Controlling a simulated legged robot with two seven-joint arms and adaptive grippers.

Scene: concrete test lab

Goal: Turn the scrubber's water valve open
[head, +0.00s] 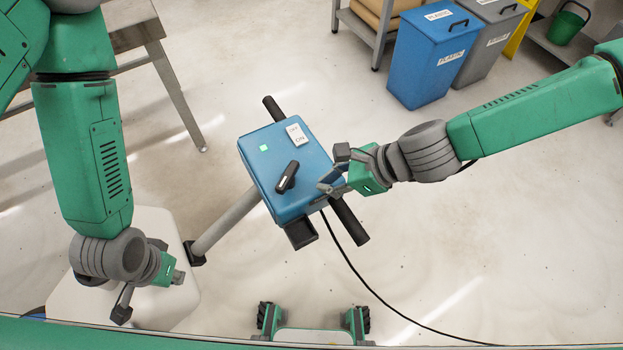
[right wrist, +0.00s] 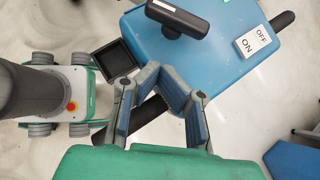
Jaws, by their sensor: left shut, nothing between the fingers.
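The scrubber's blue control box (head: 265,160) is at the middle of the head view. On its top is a black valve lever (head: 287,177), which lies slantwise; it also shows at the top of the right wrist view (right wrist: 180,14). A white OFF/ON label (head: 297,135) is at the far side of the box. My right gripper (head: 328,178) is at the box's right edge, apart from the lever. In the right wrist view its fingers (right wrist: 160,85) are spread and empty. My left gripper (head: 179,277) is shut and empty at lower left, away from the lever.
A black handlebar (head: 350,222) sticks out past the box, and a black cable (head: 360,270) runs to the lower right. A grey post (head: 226,222) slopes down to a white body (head: 185,310). Blue and grey bins (head: 425,60) stand at the back right.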

